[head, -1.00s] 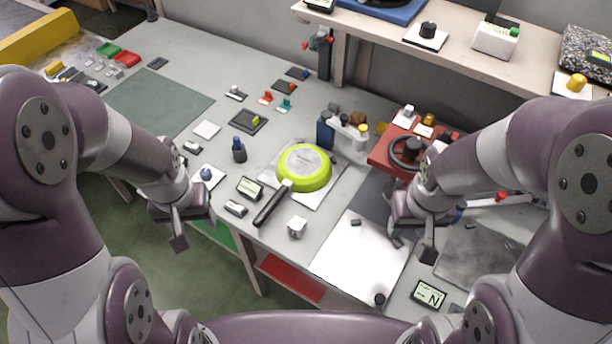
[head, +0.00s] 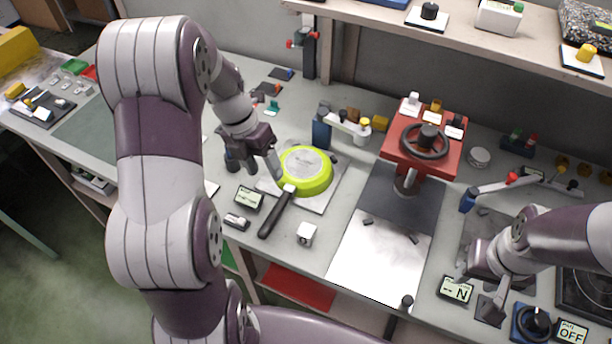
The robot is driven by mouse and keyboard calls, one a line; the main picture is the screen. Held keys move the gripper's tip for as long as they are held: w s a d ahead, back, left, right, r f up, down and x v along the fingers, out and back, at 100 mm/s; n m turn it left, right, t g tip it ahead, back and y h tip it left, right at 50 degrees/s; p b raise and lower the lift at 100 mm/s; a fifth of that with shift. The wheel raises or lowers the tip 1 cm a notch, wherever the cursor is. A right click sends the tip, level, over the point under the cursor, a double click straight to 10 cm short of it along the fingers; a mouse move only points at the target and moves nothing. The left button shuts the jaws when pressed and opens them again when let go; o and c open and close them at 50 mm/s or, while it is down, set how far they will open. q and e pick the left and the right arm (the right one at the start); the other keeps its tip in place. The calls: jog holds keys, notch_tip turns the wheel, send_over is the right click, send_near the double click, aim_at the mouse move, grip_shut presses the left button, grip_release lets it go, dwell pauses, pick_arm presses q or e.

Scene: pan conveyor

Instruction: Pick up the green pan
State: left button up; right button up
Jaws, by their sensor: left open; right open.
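The green pan (head: 318,186) lies on a pale square plate (head: 327,204) in the middle of the bench. It has a lime rim, a grey round middle and a black handle (head: 276,214) pointing toward the front left. My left gripper (head: 270,166) is open and empty just left of the pan's rim. From this angle I cannot tell whether a finger touches the rim. My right gripper (head: 490,296) is open and empty at the front right, far from the pan, near a small display marked N (head: 456,289).
A red press with a black wheel (head: 424,142) stands right of the pan, behind a bright metal plate (head: 380,262). A blue post with an arm (head: 322,128) stands just behind the pan. A small display (head: 248,199) and a white cube (head: 306,234) flank the handle.

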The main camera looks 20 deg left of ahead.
aim_at(279, 203)
pick_arm(q)
jog(key=x, duration=0.6)
jog(key=b+x, duration=0.1)
jog(key=x, duration=0.5)
jog(key=shift+a+f, duration=0.2)
jog(key=shift+f, duration=0.05)
jog(key=shift+r, duration=0.1)
grip_shut()
